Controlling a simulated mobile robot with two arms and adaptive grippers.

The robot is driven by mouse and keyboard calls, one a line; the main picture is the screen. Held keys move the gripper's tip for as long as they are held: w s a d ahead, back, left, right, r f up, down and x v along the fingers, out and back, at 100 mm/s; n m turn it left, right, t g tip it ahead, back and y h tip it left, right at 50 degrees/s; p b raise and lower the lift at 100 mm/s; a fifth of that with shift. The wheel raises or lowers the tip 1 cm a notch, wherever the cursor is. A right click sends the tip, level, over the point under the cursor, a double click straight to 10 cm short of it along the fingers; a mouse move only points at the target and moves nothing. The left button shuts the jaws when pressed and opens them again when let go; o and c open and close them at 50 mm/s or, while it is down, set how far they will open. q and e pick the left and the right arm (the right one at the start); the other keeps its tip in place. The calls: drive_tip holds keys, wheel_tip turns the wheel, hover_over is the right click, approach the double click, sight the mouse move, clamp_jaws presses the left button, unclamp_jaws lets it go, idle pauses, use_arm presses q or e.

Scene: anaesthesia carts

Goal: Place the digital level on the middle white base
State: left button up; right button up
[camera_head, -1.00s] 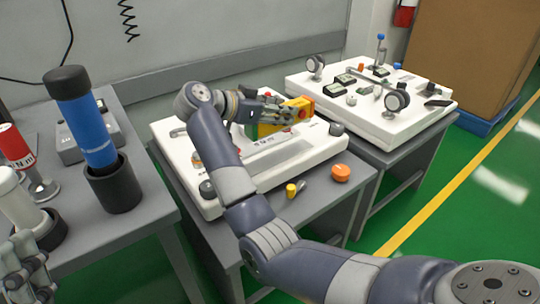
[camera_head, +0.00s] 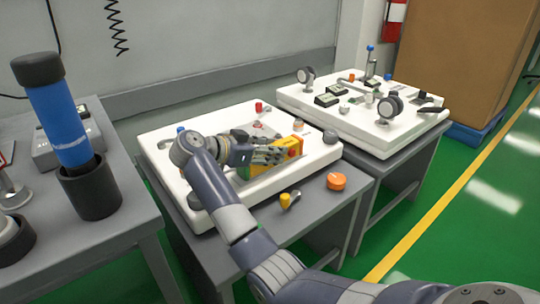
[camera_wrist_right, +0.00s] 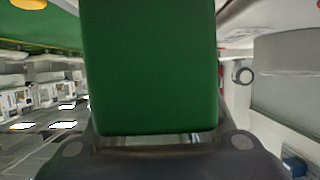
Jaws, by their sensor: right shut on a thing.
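The digital level (camera_head: 293,146) is a yellow, orange and green block. My right gripper (camera_head: 270,155) is shut on it, over the front right part of the middle white base (camera_head: 312,163). The level is low over the base; I cannot tell whether it touches. In the right wrist view the green face of the level (camera_wrist_right: 152,65) fills the centre, between the gripper's dark parts. My right forearm and gripper hide part of the base. My left gripper is not in view.
Small knobs and fittings sit on the middle base. A second white base (camera_head: 390,140) stands to the right. A blue cylinder (camera_head: 60,125) in a black holder (camera_head: 90,192) stands left.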

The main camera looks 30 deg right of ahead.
drive_tip(key=shift+r, duration=0.15)
drive_tip(key=o, duration=1.2)
drive_tip(key=shift+o, duration=0.2)
